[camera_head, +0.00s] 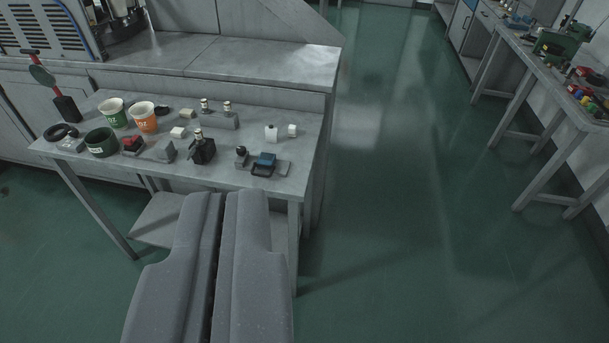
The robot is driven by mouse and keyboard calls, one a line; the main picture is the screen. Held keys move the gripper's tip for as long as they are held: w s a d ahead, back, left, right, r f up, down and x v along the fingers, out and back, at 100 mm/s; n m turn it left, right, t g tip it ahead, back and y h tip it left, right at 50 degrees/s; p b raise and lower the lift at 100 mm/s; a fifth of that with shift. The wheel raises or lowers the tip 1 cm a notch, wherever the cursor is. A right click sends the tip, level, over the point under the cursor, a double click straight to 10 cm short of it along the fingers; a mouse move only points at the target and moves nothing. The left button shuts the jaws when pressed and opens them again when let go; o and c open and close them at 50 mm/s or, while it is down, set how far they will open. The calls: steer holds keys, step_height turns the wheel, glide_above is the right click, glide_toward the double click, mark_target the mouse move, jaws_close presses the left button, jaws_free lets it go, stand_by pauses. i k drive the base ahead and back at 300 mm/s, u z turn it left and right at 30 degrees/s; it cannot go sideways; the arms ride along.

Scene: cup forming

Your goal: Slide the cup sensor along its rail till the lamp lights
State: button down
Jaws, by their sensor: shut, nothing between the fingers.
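My gripper (224,198) reaches in from the bottom of the view, its two long grey fingers closed together with nothing held. Its tips appear in front of the near edge of a grey metal table (224,180). A small blue block (266,158) sits with dark and grey parts near the table's front right. It may be the cup sensor on its rail, but it is too small to tell. A black block with a small top (203,150) stands left of it. I cannot make out a lit lamp.
A green cup (115,113) and an orange cup (145,117) stand at the table's left, near a dark green ring (101,142). Several small parts lie around them. A large grey machine bench (250,65) is behind. Green floor lies open to the right, before another workbench (550,80).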

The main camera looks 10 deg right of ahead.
mark_target(266, 161)
steer(key=i, duration=1)
steer(key=z, duration=0.05)
